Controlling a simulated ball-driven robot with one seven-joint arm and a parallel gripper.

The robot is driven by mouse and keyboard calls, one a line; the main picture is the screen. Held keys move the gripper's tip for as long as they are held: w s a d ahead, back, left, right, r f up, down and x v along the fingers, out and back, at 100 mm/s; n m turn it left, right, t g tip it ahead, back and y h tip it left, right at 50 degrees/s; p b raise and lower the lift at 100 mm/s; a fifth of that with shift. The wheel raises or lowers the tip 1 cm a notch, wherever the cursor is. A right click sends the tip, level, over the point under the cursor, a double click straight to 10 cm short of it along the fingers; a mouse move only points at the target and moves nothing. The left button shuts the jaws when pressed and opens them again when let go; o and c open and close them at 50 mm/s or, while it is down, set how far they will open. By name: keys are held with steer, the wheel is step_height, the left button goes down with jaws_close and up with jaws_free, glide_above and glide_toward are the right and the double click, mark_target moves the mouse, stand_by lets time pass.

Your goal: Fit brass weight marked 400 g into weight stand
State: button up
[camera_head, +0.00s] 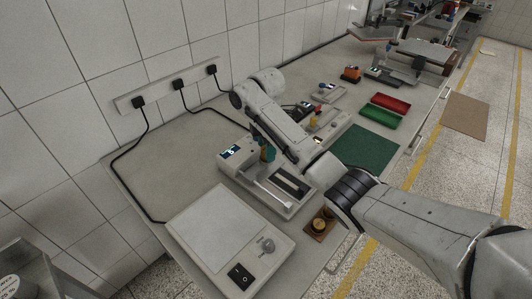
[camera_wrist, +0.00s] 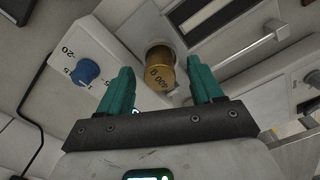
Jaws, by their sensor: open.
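A brass weight (camera_wrist: 160,68) shows in the wrist view, a short cylinder with dark upside-down markings; I cannot read the number surely. It lies beyond and between the two teal fingers of my gripper (camera_wrist: 163,90), apart from both. My gripper is open and empty. In the head view, the teal fingers of my gripper (camera_head: 268,152) hang beside a grey device, and the weight between them is mostly hidden. A small brown square base with a round brass piece (camera_head: 319,226) sits at the bench's front edge. I cannot tell whether it is the weight stand.
A grey device (camera_head: 230,158) with a lit display and a long bar stands close to my gripper. A blue knob (camera_wrist: 87,71) is left of the fingers. A white scale (camera_head: 225,235) stands in front. A green mat (camera_head: 365,152) and red tray (camera_head: 391,103) lie to the right.

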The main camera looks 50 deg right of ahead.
steer(key=shift+f, duration=0.8)
steer(key=shift+c, duration=0.2)
jaws_close()
